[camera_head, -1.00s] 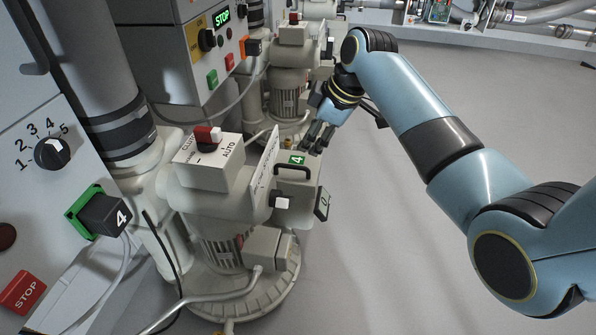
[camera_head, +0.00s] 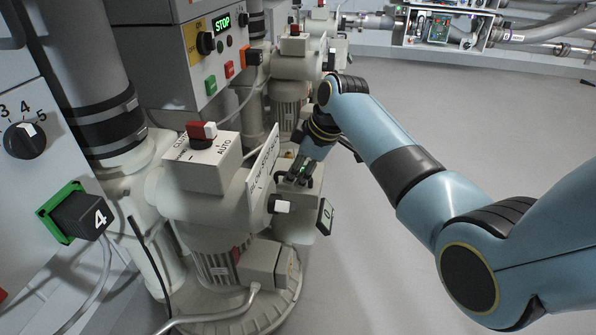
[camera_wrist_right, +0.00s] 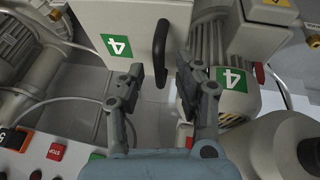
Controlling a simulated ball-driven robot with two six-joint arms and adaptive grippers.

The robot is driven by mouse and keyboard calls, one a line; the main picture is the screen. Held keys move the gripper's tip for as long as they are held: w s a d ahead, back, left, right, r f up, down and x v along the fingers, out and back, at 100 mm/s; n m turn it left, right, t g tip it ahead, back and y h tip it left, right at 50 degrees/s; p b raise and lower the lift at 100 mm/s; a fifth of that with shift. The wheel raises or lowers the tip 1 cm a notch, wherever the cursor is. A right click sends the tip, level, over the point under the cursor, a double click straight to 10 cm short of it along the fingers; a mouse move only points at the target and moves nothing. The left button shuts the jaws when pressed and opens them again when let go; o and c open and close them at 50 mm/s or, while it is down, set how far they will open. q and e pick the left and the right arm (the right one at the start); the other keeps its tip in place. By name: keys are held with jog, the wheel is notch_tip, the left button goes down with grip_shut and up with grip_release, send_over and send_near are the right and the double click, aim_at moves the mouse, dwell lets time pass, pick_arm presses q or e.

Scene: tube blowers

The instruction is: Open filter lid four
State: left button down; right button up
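The filter lid (camera_wrist_right: 135,18) is a pale flat panel with a green "4" label (camera_wrist_right: 117,45) and a black bar handle (camera_wrist_right: 160,45) in the right wrist view. My right gripper (camera_wrist_right: 158,85) is open, with one finger on each side of the handle's near end. The handle shows no clear contact with either finger. In the head view the right gripper (camera_head: 297,172) is over the top of the pale filter box (camera_head: 298,222) and hides most of the lid's label and handle. The lid looks shut. My left gripper is not in view.
The blower unit with a red-and-white switch (camera_head: 202,131) stands just left of the filter box. A control cabinet (camera_head: 205,60) stands behind. Open floor (camera_head: 420,110) lies to the right.

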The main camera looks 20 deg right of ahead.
grip_shut()
dwell(0.4)
